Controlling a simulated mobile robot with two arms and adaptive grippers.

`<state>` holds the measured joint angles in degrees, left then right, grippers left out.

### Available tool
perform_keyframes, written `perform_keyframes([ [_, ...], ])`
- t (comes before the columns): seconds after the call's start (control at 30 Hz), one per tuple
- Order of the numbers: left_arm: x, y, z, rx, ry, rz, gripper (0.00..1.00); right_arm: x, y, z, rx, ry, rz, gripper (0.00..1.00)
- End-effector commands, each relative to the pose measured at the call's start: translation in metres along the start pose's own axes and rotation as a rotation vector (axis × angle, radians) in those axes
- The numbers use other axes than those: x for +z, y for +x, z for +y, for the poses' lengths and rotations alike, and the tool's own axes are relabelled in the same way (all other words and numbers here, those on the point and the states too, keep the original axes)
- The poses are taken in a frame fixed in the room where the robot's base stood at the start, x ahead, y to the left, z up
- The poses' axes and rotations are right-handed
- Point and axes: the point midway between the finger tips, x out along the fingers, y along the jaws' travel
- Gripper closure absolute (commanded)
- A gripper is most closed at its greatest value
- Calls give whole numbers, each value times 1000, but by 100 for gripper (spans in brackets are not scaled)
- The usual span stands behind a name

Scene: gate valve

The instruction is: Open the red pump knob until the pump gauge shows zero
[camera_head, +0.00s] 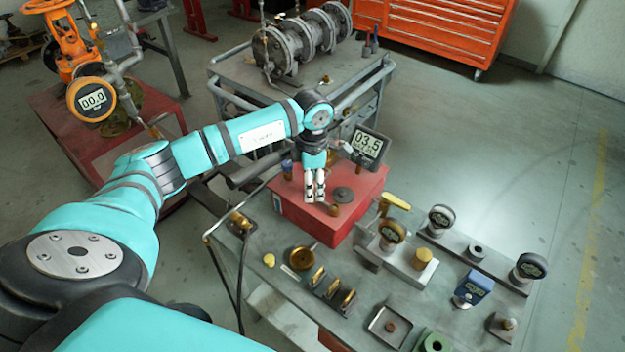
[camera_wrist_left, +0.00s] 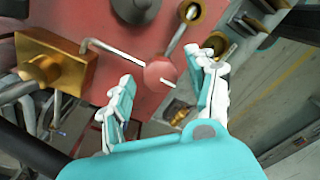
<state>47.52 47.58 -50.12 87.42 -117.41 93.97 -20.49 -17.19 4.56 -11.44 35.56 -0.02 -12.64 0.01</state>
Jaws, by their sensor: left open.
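The red pump knob (camera_wrist_left: 160,71) is a round red ball with a metal rod through it, seen in the left wrist view. My left gripper (camera_wrist_left: 168,76) is open, with one finger on each side of the knob; I cannot tell whether they touch it. In the head view my left gripper (camera_head: 315,198) points down over the red pump box (camera_head: 340,222), and I cannot make out the knob there. The pump gauge (camera_head: 367,144) is a dark digital display at the back of the box and appears to read 03.5. My right gripper is not in view.
A brass block (camera_wrist_left: 62,66) and bent metal rod stand close to the knob. The grey workbench (camera_head: 268,300) carries several gauges and brass fittings. An orange gate valve with a gauge (camera_head: 93,98) reading 00.0 stands at the left. A cart (camera_head: 345,78) with a flanged pipe stands behind.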

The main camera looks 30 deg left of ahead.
Motion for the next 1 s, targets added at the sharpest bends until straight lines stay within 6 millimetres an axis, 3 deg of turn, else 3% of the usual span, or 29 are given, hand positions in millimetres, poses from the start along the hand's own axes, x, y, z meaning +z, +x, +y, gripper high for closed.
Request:
perform_keyframes([
  [0.23,0,1,0,0,0,0,42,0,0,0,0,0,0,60],
  [0.67,0,0,0,0,0,0,97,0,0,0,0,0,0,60],
  [1.0,0,1,0,1,-55,0,97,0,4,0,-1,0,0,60],
])
